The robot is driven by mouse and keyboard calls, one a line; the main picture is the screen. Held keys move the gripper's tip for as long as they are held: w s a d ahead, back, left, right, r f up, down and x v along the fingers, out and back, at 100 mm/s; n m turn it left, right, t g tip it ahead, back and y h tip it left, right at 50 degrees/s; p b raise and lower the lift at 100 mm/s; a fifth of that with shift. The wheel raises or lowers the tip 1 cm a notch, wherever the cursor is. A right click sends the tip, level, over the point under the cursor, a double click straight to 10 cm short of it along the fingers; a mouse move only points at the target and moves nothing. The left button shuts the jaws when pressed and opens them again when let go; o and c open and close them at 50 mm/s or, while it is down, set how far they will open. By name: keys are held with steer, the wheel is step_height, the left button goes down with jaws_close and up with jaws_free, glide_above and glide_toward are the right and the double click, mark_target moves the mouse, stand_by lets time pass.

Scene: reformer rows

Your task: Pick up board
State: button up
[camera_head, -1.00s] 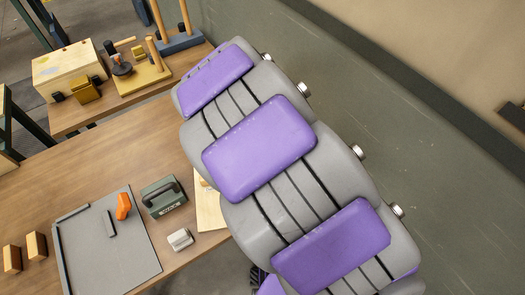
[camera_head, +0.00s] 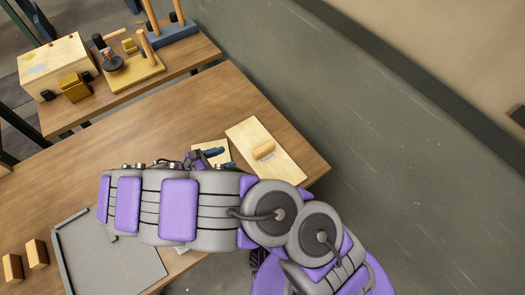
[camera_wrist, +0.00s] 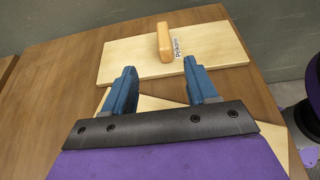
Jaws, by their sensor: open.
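A pale wooden board (camera_head: 247,132) with a tan block handle (camera_head: 264,150) lies flat near the table's right end. In the wrist view the same board (camera_wrist: 216,42) lies ahead of the fingertips, its handle (camera_wrist: 164,42) standing up near the middle, with a dark printed label beside it. A second pale wooden piece (camera_head: 214,146) lies to its left, and in the wrist view it shows partly under my gripper (camera_wrist: 160,75). My gripper's blue fingers are spread apart with nothing between them. In the head view it is small and partly hidden behind my arm.
A grey mat with raised edges (camera_head: 75,262) lies at the front left, partly covered by my arm. Two small wooden blocks (camera_head: 24,261) stand left of it. A wooden box (camera_head: 55,65) and tools are on a far table. A green wall (camera_head: 330,110) runs along the right.

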steer(key=b, duration=0.3)
glide_toward(263, 147)
steer(key=x, duration=0.4)
steer(key=shift+w+d, duration=0.3)
steer(key=shift+w, duration=0.1)
steer(key=b+x, duration=0.1)
steer(key=x, duration=0.1)
steer(key=b+x, duration=0.1)
steer(key=x, duration=0.2)
steer(key=shift+s+d+f, duration=0.1)
steer(key=shift+s+f, duration=0.1)
steer(key=shift+f, duration=0.05)
jaws_close()
stand_by(0.6)
